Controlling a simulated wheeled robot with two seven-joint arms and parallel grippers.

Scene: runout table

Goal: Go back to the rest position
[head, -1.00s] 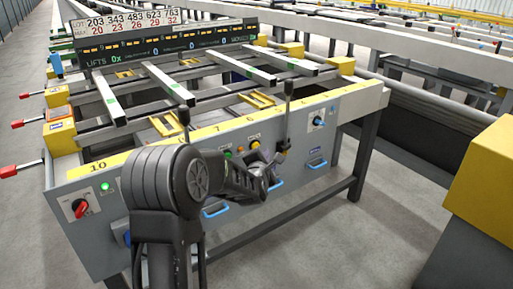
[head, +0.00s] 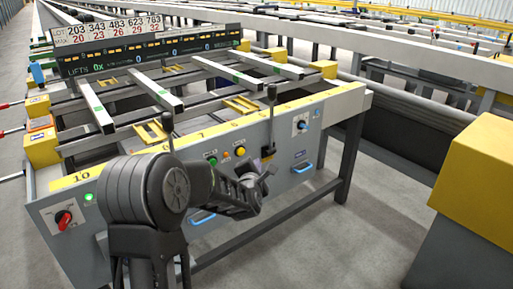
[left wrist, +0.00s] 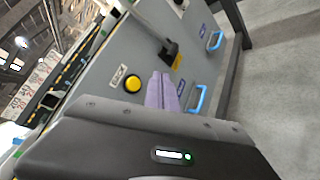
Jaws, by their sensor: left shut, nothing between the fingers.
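My left gripper (head: 268,174) is in front of the grey control panel (head: 335,120) of the runout table. Its pale fingers (left wrist: 160,90) show in the left wrist view, closed together with nothing between them. In the head view the gripper is just below the base of a black lever (head: 271,92). It appears apart from the panel, though the exact gap is hard to tell. A yellow button (head: 240,151) is left of the lever; it also shows in the left wrist view (left wrist: 132,84). My right gripper is not in view.
A red rotary switch (head: 63,218) is at the panel's left end and a blue handle (head: 302,167) at its right. A display board (head: 150,50) stands behind the bars. A yellow-topped grey cabinet (head: 480,180) stands at right. Open floor lies between it and the table.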

